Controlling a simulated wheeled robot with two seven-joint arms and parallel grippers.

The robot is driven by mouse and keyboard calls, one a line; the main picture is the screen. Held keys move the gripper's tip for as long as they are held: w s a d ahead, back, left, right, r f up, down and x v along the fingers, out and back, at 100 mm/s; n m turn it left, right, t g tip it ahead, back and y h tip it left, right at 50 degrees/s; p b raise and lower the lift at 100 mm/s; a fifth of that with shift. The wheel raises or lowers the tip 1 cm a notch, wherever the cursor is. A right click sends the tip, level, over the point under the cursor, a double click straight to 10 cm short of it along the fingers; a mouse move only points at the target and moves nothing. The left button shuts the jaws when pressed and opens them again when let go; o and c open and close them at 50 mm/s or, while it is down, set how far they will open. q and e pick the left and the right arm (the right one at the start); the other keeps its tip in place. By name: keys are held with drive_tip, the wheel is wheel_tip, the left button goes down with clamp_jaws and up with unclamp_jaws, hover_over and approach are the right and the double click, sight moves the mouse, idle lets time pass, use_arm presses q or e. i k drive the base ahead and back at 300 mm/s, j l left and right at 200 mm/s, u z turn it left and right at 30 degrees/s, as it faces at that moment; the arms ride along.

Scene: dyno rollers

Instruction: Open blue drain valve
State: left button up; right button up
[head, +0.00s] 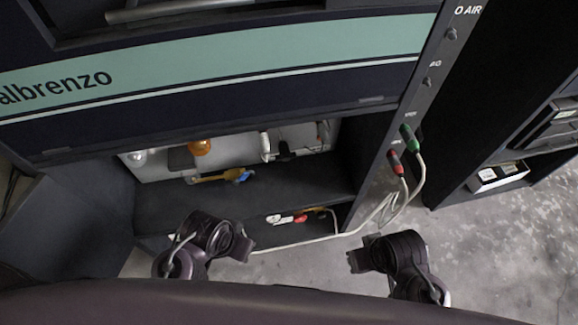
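A small blue part (243,175) shows at the right end of a yellow piece (212,178) inside the open bay of the dark cabinet. I cannot tell for sure that it is the drain valve, or how its handle is turned. My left gripper (242,244) is below and in front of the bay, apart from the blue part. My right gripper (358,258) is to the right, over the concrete floor, near the hanging cables. Neither gripper touches anything that I can see. Their finger gaps are too small and dark to make out.
An orange round part (200,147) sits above the yellow piece. A lower shelf (295,218) holds small red and white parts. Green (408,132) and red (395,160) plugs with pale cables stick out of the right post. Bare floor (480,250) lies to the right.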

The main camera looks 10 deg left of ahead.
sight(244, 175)
drive_tip(key=l+u, duration=0.8)
drive_tip(key=l, duration=0.25)
drive_tip(key=l+u, duration=0.35)
drive_tip(key=l, duration=0.15)
drive_tip(key=i+u, duration=0.3)
drive_tip(key=i+j+u, duration=0.1)
drive_tip(key=u, duration=0.25)
